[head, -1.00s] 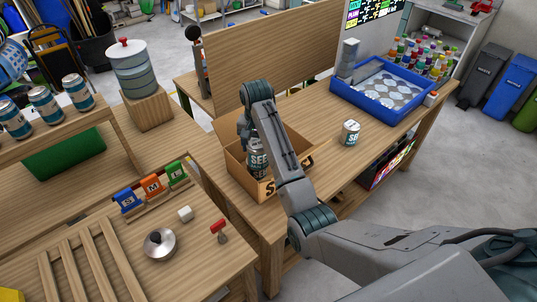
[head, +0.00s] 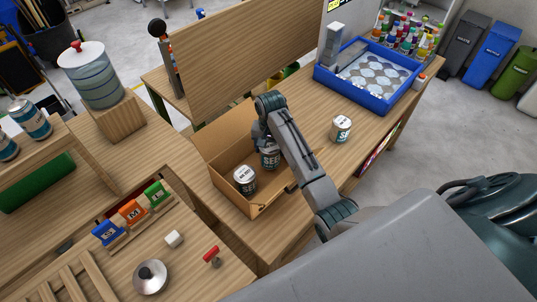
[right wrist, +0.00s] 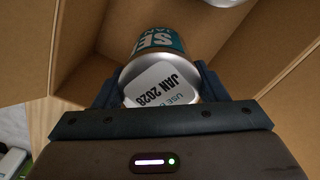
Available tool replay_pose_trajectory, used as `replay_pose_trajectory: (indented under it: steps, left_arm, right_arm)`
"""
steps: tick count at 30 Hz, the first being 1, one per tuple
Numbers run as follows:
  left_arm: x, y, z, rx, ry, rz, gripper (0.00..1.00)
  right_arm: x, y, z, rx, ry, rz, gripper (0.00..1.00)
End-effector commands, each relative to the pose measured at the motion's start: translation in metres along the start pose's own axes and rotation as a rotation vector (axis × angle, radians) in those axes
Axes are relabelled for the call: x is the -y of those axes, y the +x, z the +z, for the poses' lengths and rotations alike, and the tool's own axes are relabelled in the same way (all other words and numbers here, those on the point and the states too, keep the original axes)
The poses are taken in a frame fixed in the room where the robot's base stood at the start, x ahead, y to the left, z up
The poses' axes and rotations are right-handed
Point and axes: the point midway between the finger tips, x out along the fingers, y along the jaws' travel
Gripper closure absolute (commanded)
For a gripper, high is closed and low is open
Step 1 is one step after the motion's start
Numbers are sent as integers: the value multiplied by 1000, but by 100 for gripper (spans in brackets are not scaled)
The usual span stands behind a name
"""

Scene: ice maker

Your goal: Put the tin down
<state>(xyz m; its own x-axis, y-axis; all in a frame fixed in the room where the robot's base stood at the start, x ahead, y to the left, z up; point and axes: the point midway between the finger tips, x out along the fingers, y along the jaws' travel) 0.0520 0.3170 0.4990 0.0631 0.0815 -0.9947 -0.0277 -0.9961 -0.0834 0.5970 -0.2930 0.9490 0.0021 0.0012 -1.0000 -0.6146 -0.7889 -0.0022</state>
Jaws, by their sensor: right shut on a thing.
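My right gripper (head: 264,138) reaches down into an open cardboard box (head: 232,196) on the wooden table. It is shut on a tin (head: 270,158) with a silver rim and a white and teal label. In the right wrist view the held tin (right wrist: 162,78) sits between the two fingers, its end reading JAN 2028. Whether its base touches the box floor is hidden. A second tin (head: 244,181) stands in the box, nearer the front left corner and apart from the held one. A third tin (head: 341,129) stands on the table right of the box. My left gripper is out of view.
A blue tray (head: 370,91) with round silver pieces stands at the back right. A wooden panel (head: 240,48) rises behind the box. Blue, orange and green S, M, L blocks (head: 133,212) and a metal lid (head: 150,276) are at the lower left.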

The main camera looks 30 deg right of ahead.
Motion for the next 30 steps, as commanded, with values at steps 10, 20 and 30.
replay_pose_trajectory:
  steps: [10,20,30]
  left_arm:
    - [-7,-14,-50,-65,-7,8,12]
    - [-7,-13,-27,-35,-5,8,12]
    - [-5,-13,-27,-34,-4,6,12]
  right_arm:
    - [0,39,0,1,1,1,69]
    - [0,43,0,0,0,1,32]
    - [0,42,0,0,0,1,12]
